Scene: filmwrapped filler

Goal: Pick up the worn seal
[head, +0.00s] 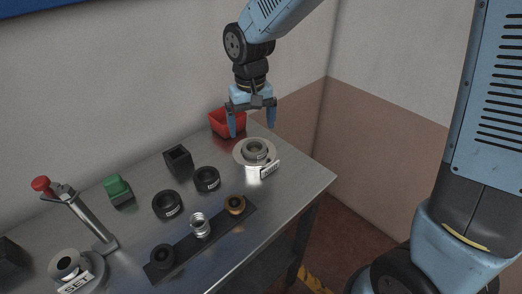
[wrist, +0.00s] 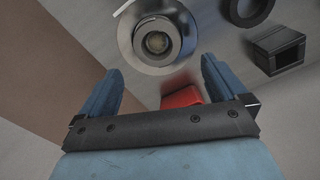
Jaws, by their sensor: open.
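Which part is the worn seal I cannot tell for certain. A grey ring-shaped part (head: 256,149) sits on a round pale plate (head: 241,157) with a small white label (head: 270,169), its text unreadable; the part also shows in the wrist view (wrist: 157,40). Two black rings, one nearer (head: 167,205) and one farther (head: 207,179), lie on the bench with small labels. My gripper (head: 252,122) is open and empty above the bench's back, near the plate.
A red bin (head: 217,122) stands behind my gripper. A black open box (head: 178,161) and a green-topped block (head: 118,189) stand near the wall. At left are a red-knobbed lever (head: 90,219) and a holder labelled SET (head: 75,285). The bench's right edge (head: 320,190) is clear.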

